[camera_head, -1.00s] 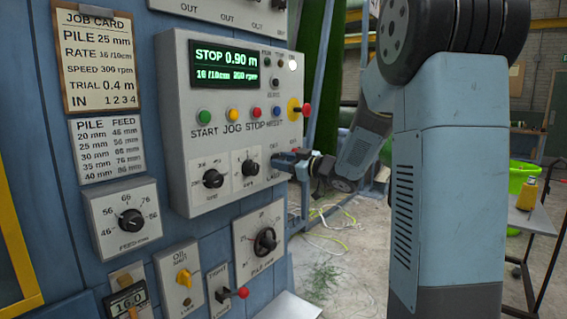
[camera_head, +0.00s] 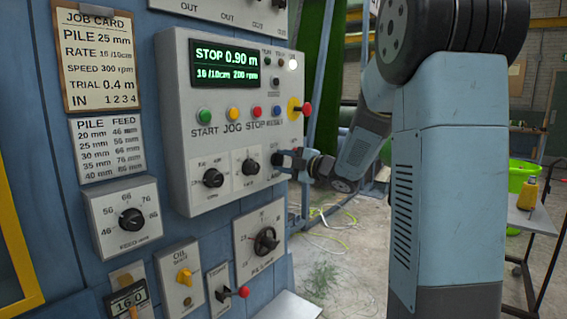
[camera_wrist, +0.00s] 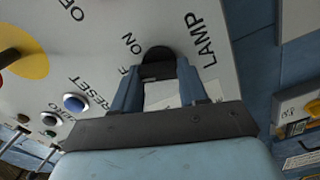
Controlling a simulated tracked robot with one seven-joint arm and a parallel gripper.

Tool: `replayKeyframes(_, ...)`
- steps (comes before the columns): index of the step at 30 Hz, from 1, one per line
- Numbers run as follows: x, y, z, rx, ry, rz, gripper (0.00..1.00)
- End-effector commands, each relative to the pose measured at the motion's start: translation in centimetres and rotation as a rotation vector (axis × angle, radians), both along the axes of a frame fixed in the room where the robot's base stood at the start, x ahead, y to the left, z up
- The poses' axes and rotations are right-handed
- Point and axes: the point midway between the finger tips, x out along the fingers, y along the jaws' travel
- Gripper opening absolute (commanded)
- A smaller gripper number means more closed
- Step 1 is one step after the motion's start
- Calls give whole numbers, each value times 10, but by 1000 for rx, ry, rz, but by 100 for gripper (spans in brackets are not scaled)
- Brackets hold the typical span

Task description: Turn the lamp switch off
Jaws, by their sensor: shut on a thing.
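The lamp switch (camera_wrist: 158,56) is a black knob on the light grey control panel, in the wrist view, beside the printed word LAMP. The word ON and a partly covered label ending in F are printed beside it. My gripper (camera_wrist: 158,68) has its two blue fingers closed on either side of this knob. In the head view my gripper (camera_head: 287,160) reaches the panel's lower right edge from the right; the knob is small there and mostly hidden. I cannot tell which label the knob points at.
A yellow-ringed red button (camera_head: 303,109) sits just above my gripper. Blue reset button (camera_wrist: 75,103) and other controls are close by. The panel display (camera_head: 225,64) reads STOP 0.90 m. A cart (camera_head: 530,218) stands at the right, with open floor between.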

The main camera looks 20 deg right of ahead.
Motion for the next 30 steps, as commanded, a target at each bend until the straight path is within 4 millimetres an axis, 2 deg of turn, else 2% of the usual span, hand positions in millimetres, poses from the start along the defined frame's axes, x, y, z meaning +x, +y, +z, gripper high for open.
replayKeyframes(15,-2,2,-6,-243,-167,5,12)
replayKeyframes(30,-2,2,-8,-278,-189,6,12)
